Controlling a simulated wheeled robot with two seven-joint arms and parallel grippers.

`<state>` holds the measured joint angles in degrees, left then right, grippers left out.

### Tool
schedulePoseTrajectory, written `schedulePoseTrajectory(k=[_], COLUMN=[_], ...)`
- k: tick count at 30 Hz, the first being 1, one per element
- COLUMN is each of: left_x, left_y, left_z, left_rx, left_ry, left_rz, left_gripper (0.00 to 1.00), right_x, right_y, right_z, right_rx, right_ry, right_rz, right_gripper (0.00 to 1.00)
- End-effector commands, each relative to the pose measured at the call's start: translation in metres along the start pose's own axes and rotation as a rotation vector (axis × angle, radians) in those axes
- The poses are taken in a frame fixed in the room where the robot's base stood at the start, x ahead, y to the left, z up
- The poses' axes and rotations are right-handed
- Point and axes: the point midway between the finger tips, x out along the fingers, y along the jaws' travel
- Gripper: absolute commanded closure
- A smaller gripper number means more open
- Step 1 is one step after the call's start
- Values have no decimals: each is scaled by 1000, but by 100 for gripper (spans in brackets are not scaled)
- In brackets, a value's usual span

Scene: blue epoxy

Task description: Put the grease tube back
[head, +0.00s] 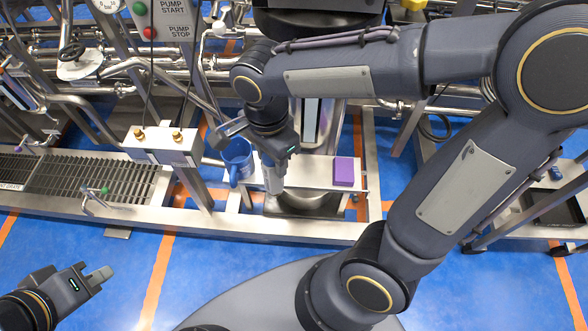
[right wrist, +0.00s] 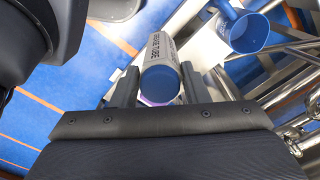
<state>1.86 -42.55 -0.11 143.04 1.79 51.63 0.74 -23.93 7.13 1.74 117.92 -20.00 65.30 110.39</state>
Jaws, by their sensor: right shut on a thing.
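The grease tube (right wrist: 160,68) is a grey cylinder with dark lettering and a blue end in the right wrist view. My right gripper (right wrist: 155,88) is shut on it, with one finger on each side. In the head view the tube (head: 272,181) shows as a pale grey piece below my right gripper (head: 273,168), over the left part of a small steel shelf (head: 315,172). I cannot tell whether its lower end touches anything. My left gripper (head: 99,277) is low at the left, away from the shelf; its finger gap is unclear.
A purple block (head: 344,172) lies on the shelf's right end. A control box (head: 163,143) and pipes stand left and behind. Blue floor is open in front.

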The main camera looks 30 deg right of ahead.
Motion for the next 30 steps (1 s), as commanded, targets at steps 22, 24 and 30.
schedulePoseTrajectory(k=[22, 24, 30], left_x=[14, 14, 16], left_y=[-6, -6, -8], left_z=[7, 7, 8], left_rx=[0, 0, 0], left_ry=[0, 0, 0], left_rz=[0, 0, 0], left_gripper=[100, 100, 100], right_x=[84, 88, 105], right_y=[-37, -39, -43], right_z=[-116, -120, -132], right_rx=[55, 55, 55], right_ry=[1, 1, 1], right_rz=[2, 2, 3], right_gripper=[82, 82, 82])
